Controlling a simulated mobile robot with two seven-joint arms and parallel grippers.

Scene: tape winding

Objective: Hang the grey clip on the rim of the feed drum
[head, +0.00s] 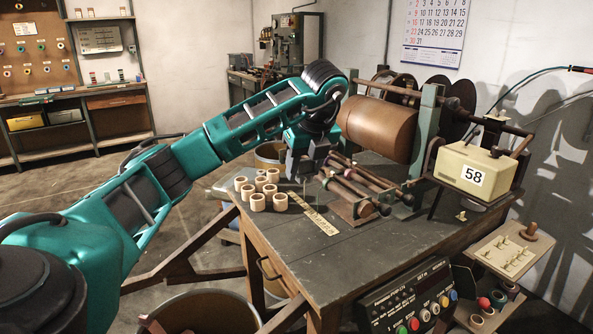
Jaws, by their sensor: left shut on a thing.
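My left gripper (303,172) points down above the far left part of the dark table, beside the pale rings. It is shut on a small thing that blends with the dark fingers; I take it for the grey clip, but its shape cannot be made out. A large brown drum (378,128), which I take for the feed drum, lies sideways on the machine at the table's back. My right gripper is not in view.
Several pale rings (258,202) stand on the table's left (300,250). Dark rollers (350,190) lie between the gripper and the drum's underside. A counter box (475,172) reading 58 stands right. Open barrels (205,308) stand on the floor. The table's front is mostly clear.

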